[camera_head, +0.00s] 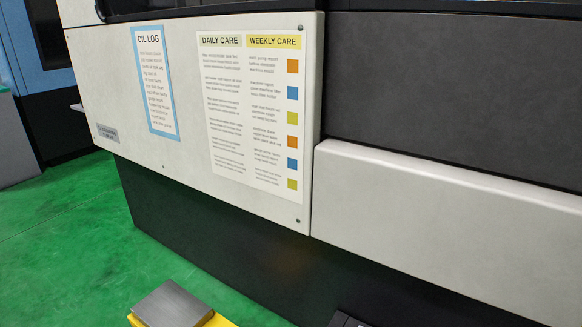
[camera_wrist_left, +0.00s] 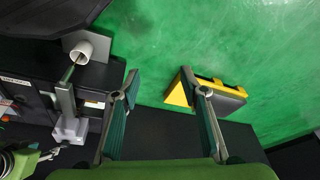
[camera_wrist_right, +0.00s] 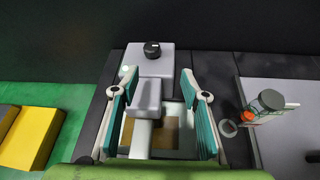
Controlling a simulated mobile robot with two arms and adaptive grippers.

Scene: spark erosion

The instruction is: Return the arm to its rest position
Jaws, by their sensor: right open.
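Neither gripper shows in the head view. In the left wrist view my left gripper (camera_wrist_left: 159,84) has its two fingers wide apart, with nothing between them, above the green floor and a black surface. In the right wrist view my right gripper (camera_wrist_right: 159,80) is open, its teal-padded fingers spread on either side of a grey block (camera_wrist_right: 148,97). The block stands over a light tray with a tan base. I cannot tell how far above it the fingers are; they do not appear to touch it.
A white machine panel (camera_head: 180,150) with care charts fills the head view. A yellow step with a grey top (camera_head: 172,303) stands on the green floor (camera_head: 60,230).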

